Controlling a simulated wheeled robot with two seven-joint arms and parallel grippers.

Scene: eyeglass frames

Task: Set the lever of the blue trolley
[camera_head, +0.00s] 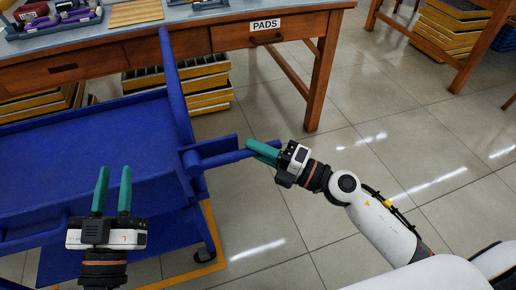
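The blue trolley (100,140) fills the left of the view, with a flat shelf and a raised rim. A blue bar (224,157), which looks like its lever, sticks out to the right from the trolley's near right corner post. My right gripper (261,151) is at the bar's outer end, its green fingers overlapping it. The fingers look close together and hide part of the bar, so I cannot tell whether they grip it. My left gripper (113,186) is open and empty, with its two green fingers apart, in front of or above the trolley's near side.
A wooden workbench (230,35) labelled PADS stands behind the trolley, with trays on top and yellow-edged stacks (205,85) underneath. A caster (204,254) stands near a yellow floor line.

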